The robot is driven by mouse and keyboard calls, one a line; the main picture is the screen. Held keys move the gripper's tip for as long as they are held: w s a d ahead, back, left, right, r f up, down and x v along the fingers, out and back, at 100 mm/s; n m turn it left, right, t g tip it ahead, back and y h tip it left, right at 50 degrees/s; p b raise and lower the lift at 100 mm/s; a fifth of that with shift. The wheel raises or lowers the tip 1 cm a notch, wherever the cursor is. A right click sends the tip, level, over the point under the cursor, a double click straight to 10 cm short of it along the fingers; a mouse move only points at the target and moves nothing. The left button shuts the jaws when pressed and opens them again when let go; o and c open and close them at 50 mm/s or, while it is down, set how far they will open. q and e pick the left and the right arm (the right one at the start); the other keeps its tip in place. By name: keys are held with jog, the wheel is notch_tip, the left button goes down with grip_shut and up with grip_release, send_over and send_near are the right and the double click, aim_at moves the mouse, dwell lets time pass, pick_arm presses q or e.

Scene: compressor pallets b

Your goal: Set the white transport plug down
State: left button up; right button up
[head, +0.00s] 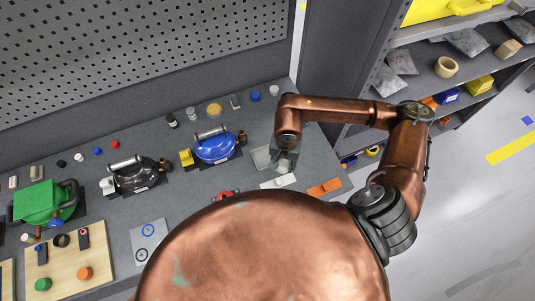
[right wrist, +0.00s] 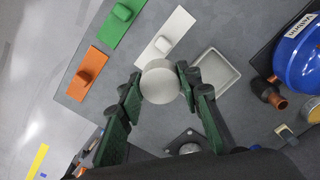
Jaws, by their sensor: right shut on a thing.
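The white transport plug (right wrist: 160,80) shows as a pale round disc between the fingertips of my right gripper (right wrist: 162,90) in the right wrist view. The gripper is shut on it. In the head view my right gripper (head: 285,158) is over the right part of the bench, and the plug cannot be made out clearly there. A shallow, empty grey-white tray (right wrist: 216,72) lies just beside the plug in the wrist view; it also shows in the head view (head: 260,158). Whether the plug touches anything below is unclear. My left gripper is not in view.
A white plate with a block (right wrist: 166,36), an orange one (right wrist: 86,73) and a green one (right wrist: 121,14) lie near the gripper. A blue compressor (head: 215,148) stands left of it, then a black one (head: 133,175). A perforated panel (head: 130,50) backs the bench.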

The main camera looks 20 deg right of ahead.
jog(key=shift+s+d+r+m, duration=0.1)
jog(key=shift+s+d+m, duration=0.2)
jog(key=shift+s+d, duration=0.5)
jog(key=shift+w+d+p, duration=0.1)
jog(key=shift+w+p, duration=0.3)
jog(key=shift+w, duration=0.05)
jog(key=w+a+f+p, duration=0.2)
jog(key=w+f+p, duration=0.15)
jog(key=w, duration=0.35)
send_over(267, 157)
jog(key=f, duration=0.5)
jog(key=shift+s+f, duration=0.3)
jog(key=shift+f, duration=0.1)
jog(key=shift+w+a+f+p, duration=0.1)
jog(key=shift+f+p, duration=0.1)
jog(key=shift+p, duration=0.1)
notch_tip(267, 157, down, 3)
jog(key=shift+w+p, duration=0.15)
jog(key=shift+p, duration=0.2)
jog(key=shift+f, duration=0.2)
